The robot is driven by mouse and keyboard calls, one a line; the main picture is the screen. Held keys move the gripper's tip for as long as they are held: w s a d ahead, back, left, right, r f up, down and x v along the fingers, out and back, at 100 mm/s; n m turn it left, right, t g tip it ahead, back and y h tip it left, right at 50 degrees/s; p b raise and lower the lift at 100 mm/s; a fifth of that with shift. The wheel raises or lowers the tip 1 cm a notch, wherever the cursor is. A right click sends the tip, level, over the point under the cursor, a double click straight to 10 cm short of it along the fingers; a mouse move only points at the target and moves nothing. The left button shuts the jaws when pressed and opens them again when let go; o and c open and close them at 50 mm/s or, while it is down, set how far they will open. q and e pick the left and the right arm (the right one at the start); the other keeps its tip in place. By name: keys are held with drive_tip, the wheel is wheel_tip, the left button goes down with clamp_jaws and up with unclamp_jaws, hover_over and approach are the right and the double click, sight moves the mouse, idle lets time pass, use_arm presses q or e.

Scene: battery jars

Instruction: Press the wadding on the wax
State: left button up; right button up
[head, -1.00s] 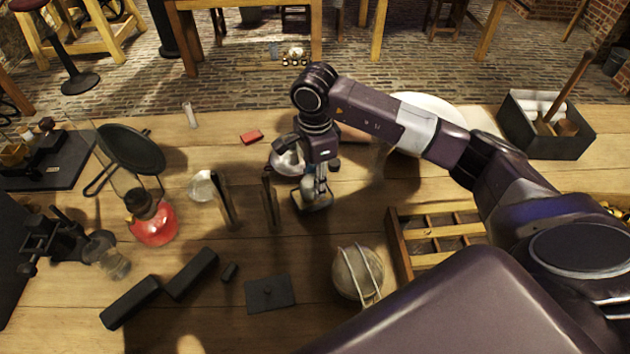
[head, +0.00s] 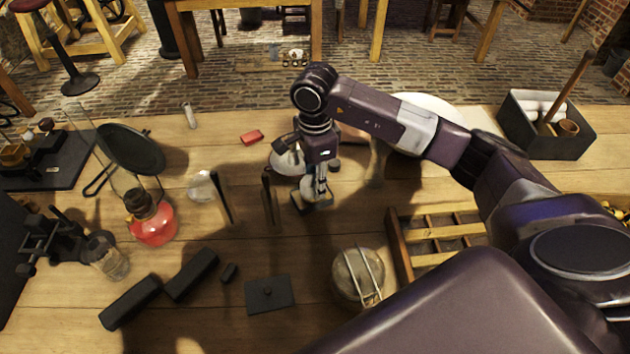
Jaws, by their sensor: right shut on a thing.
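My right gripper (head: 318,197) points straight down at the middle of the table. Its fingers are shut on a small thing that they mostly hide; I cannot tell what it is. Something pale and glassy (head: 307,184) shows beside the fingers. A dark, square-edged piece (head: 326,206) shows just below them. I cannot make out the wadding or the wax for certain, nor whether the gripper touches what is below it. My left gripper is not in view.
A corded round jar (head: 357,277) and divided wooden tray (head: 403,245) are at front right. A grey box (head: 548,143) stands behind.

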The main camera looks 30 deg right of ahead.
drive_tip(key=shift+r+p, duration=0.45)
drive_tip(key=shift+r, duration=0.25)
drive_tip(key=shift+r+p, duration=1.45)
drive_tip(key=shift+r, duration=1.35)
